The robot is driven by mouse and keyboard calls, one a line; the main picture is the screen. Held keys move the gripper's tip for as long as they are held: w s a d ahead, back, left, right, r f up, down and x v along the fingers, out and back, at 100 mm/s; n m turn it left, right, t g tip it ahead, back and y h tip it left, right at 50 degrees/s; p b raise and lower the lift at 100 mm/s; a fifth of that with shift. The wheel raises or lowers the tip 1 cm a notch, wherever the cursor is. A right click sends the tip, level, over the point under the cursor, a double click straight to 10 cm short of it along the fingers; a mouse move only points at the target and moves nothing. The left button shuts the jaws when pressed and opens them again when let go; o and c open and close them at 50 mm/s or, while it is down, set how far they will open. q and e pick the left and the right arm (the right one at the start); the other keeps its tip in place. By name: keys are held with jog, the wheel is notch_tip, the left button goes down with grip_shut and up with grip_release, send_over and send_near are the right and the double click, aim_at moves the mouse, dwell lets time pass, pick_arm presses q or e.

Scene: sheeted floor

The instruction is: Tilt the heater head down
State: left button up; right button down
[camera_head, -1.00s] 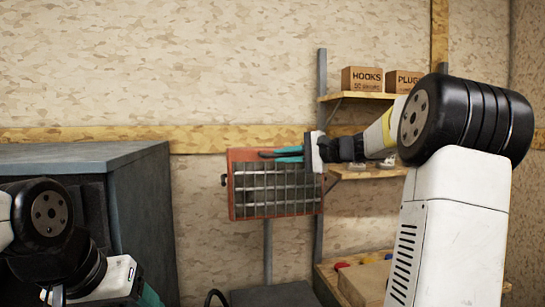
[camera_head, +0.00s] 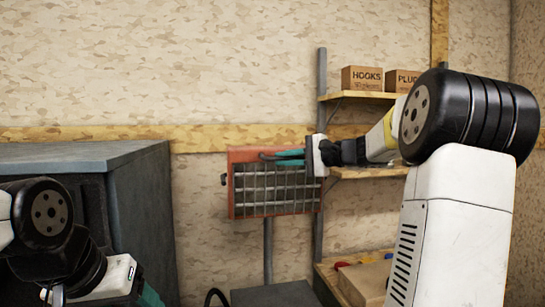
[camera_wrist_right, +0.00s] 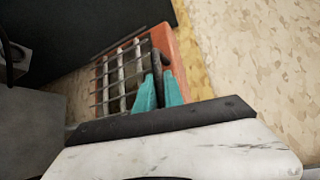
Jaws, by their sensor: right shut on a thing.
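The heater head (camera_head: 232,190) is an orange-red box with a wire grille over pale bars. It stands on a grey post (camera_head: 268,250) near the wall, its grille facing the head camera. My right gripper (camera_head: 264,156) reaches in from the right at its upper edge, its teal fingers in front of the grille. In the right wrist view the heater head (camera_wrist_right: 172,45) shows beyond the teal fingers (camera_wrist_right: 158,78); they are shut on a dark handle bar (camera_wrist_right: 157,62). My left gripper (camera_head: 150,296) shows only a teal sliver at the bottom left, so its opening is hidden.
A dark grey cabinet (camera_head: 140,200) stands left of the heater. Wooden shelves (camera_head: 365,97) on a grey upright (camera_head: 321,100) hold HOOKS (camera_head: 362,78) and PLUGS (camera_head: 403,81) boxes at the right. Bare wall lies behind the heater.

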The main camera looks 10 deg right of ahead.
jog(key=s+f+n+t+y, duration=0.1)
jog(key=s+f+n, duration=0.1)
jog(key=f, duration=0.8)
jog(key=shift+s+y, duration=0.3)
jog(key=shift+s, duration=0.4)
jog(key=shift+d+f, duration=0.1)
jog(key=shift+f, duration=0.1)
jog(key=c, duration=1.5)
grip_release()
jog(key=shift+o, duration=0.2)
jog(key=shift+r, duration=0.1)
jog(key=v, duration=0.7)
jog(key=shift+s+d, duration=0.25)
jog(key=shift+s, duration=0.05)
